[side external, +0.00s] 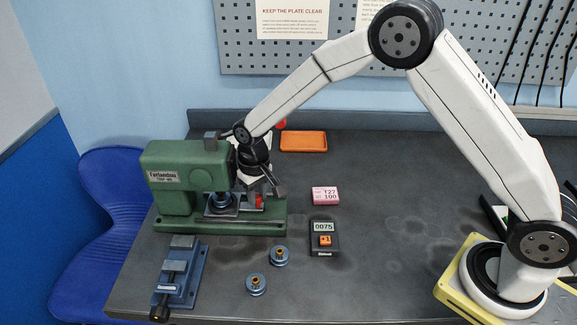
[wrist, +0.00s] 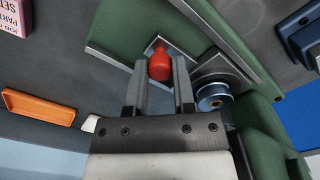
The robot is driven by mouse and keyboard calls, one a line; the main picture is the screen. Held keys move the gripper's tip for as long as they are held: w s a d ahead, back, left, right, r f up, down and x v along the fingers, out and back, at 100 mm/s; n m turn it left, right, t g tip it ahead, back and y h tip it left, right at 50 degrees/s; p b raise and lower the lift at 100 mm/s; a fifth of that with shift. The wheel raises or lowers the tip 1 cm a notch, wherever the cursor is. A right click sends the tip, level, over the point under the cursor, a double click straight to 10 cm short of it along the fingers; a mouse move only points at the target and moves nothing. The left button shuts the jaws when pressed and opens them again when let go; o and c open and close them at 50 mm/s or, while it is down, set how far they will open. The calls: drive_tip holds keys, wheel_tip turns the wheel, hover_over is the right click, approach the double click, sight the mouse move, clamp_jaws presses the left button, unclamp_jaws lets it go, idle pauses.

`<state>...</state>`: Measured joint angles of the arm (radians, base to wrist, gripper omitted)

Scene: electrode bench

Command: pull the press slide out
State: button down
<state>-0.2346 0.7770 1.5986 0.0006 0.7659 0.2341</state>
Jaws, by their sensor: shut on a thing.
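The green press (side external: 188,165) stands on the left part of the bench. Its slide, a metal plate (wrist: 155,44) with a red knob (wrist: 160,66), lies low at the press base. The knob also shows in the side external view (side external: 259,201). My gripper (wrist: 160,72) is shut on the red knob, one finger on each side of it. In the side external view my gripper (side external: 258,190) reaches down beside the press head. A blue round die (wrist: 211,97) sits on the press next to the slide. How far the slide is out is hard to tell.
An orange tray (side external: 303,141) lies behind. A pink box (side external: 325,195) and a black meter (side external: 323,238) lie right of the press. Two blue round pieces (side external: 279,256) and a blue vise (side external: 180,272) are in front. The bench between meter and my base is clear.

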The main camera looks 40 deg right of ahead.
drive_tip(key=shift+d, duration=0.1)
drive_tip(key=shift+s+d, duration=3.65)
drive_tip(key=shift+c, duration=2.2)
unclamp_jaws()
drive_tip(key=shift+r, duration=0.15)
wheel_tip(320, 180, up, 8)
drive_tip(key=shift+f, duration=0.2)
drive_tip(key=shift+s, duration=0.15)
drive_tip(key=s+d+t, duration=0.2)
drive_tip(key=s+d, duration=0.2)
drive_tip(key=s, duration=0.9)
drive_tip(key=shift+f+t, duration=0.3)
drive_tip(key=shift+f, duration=0.05)
